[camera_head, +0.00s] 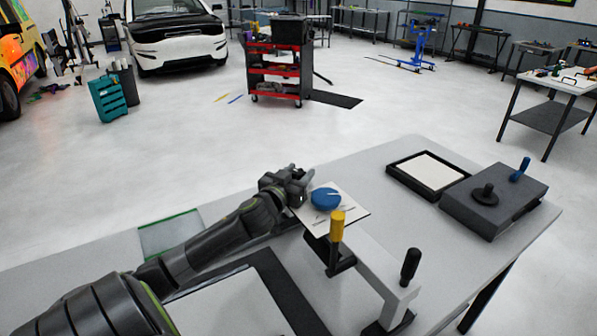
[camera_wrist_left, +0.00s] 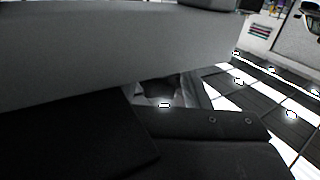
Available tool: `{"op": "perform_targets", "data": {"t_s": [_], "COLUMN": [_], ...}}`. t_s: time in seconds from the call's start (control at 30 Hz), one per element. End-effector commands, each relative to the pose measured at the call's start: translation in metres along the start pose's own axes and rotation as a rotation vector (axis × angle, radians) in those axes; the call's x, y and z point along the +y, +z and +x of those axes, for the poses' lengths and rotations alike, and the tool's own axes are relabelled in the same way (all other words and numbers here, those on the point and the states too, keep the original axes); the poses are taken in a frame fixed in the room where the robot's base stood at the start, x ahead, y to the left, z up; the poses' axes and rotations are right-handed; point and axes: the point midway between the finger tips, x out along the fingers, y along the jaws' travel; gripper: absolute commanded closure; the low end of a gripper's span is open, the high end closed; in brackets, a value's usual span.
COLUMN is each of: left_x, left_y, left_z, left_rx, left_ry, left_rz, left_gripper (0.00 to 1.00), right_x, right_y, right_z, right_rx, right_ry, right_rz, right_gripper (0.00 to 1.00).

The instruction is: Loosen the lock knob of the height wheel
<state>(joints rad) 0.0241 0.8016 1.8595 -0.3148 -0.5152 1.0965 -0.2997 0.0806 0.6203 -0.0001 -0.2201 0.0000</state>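A blue round wheel (camera_head: 326,197) with a pale pointer mark sits on a white marked plate (camera_head: 350,217) on the workbench. I cannot make out a separate lock knob on it. A yellow upright handle (camera_head: 337,226) stands just in front of the plate, and a black knob handle (camera_head: 410,266) stands on the end of a grey bar. My left gripper (camera_head: 293,184) is at the left of the blue wheel, close to it; I cannot tell whether they touch. Its fingers are too small and dark to read. In the left wrist view a grey surface and dark parts fill most of the picture. My right gripper is not in view.
On the bench (camera_head: 391,152) at the right are a black-rimmed tray (camera_head: 407,181) and a dark box (camera_head: 493,215) with a black knob and a blue handle (camera_head: 521,169). A red-shelved tool cart (camera_head: 276,72) stands on the open floor beyond.

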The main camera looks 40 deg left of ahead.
Motion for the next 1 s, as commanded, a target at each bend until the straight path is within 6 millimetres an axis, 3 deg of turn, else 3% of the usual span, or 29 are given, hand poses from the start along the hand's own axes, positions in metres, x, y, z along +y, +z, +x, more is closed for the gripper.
{"op": "perform_targets", "data": {"t_s": [0.1,0.47,0.67,1.0], "left_x": [0.0,0.0,0.001,0.001], "left_y": [-0.001,-0.003,-0.001,-0.001], "left_z": [0.0,-0.005,-0.032,-0.097], "left_rx": [0.002,0.006,0.005,0.002], "left_ry": [0.001,0.003,0.004,0.003], "left_rz": [0.001,0.005,0.008,0.008], "left_gripper": [0.45,0.45,0.45,0.45], "right_x": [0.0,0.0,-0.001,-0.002], "right_y": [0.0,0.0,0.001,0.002], "right_z": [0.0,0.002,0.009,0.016], "right_rx": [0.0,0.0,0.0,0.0], "right_ry": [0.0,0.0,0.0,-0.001], "right_rz": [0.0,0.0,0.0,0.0], "right_gripper": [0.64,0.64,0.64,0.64]}}
